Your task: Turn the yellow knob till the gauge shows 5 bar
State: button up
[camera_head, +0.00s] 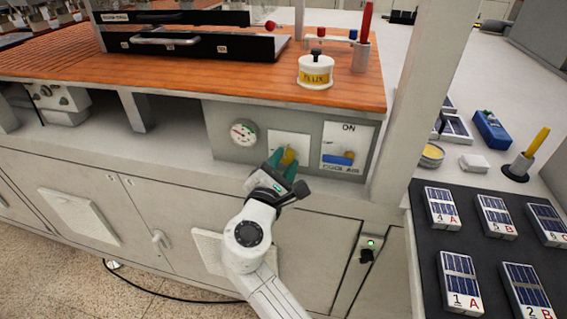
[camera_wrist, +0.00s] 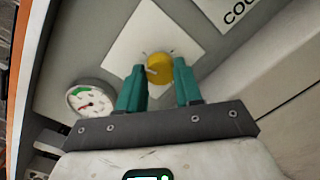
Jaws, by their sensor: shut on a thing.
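The yellow knob (camera_head: 288,157) sits on a white plate on the grey panel under the orange worktop. It also shows in the wrist view (camera_wrist: 159,69), between the two green fingers. My gripper (camera_head: 284,163) reaches up to the panel and is shut on the knob; in the wrist view its fingers (camera_wrist: 160,80) flank the knob. The round gauge (camera_head: 243,132) is left of the knob. In the wrist view the gauge (camera_wrist: 91,100) shows a green band and a red needle; its numbers are too small to read.
A blue-handled valve plate (camera_head: 347,146) marked ON is just right of the knob. The worktop edge (camera_head: 200,92) overhangs the panel. A white FLUX pot (camera_head: 316,71) stands above. A dark mat (camera_head: 430,240) with labelled solar cells lies at right.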

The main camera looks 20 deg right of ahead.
jog(key=shift+c, duration=1)
jog(key=m+b, duration=0.2)
jog(key=m, duration=0.2)
jog(key=shift+f+m+b, duration=0.1)
jog(key=shift+m+b, duration=0.2)
jog(key=shift+b, duration=0.1)
jog(key=m+b, duration=0.3)
jog(key=m, duration=0.2)
jog(key=shift+y, duration=0.3)
jog(key=m+b, duration=0.3)
jog(key=m, duration=0.1)
jog(key=shift+s+d+f+m+y+b, duration=0.1)
jog(key=shift+m+y+b, duration=0.2)
jog(key=shift+b, duration=0.1)
jog(key=shift+m+b, duration=1.6)
jog(key=shift+m, duration=0.5)
jog(key=o, duration=1)
jog(key=shift+r, duration=0.2)
